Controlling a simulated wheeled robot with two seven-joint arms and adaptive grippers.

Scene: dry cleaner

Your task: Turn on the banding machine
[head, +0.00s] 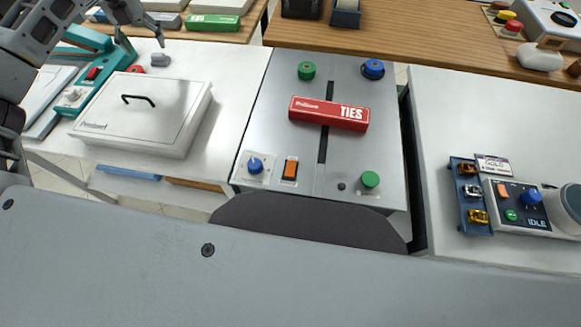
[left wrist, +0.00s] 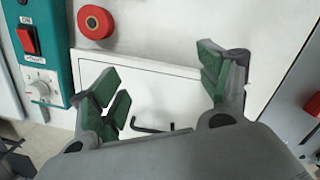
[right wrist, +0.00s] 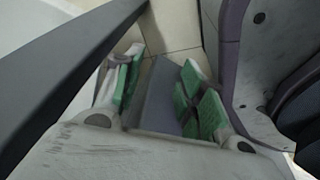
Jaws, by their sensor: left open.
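A steel-topped machine (head: 343,163) with a dark slot stands in the middle of the head view; I take it as the banding machine. Its front edge has a blue knob (head: 255,166), an orange rocker switch (head: 290,170) and a green button (head: 370,179). A red box marked TIES (head: 329,113) lies across the slot. My left gripper (head: 146,48) is open and empty at the upper left, away from this machine; in the left wrist view (left wrist: 158,75) it hangs over a white case. My right gripper (right wrist: 160,72) is open, outside the head view.
The white case (head: 139,116) has a black handle. Beside it is a teal device (head: 84,77) with a red switch (left wrist: 26,38) and dial (left wrist: 38,90). A control box marked IDLE (head: 517,207) stands right. The right white counter (head: 470,110) has free room.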

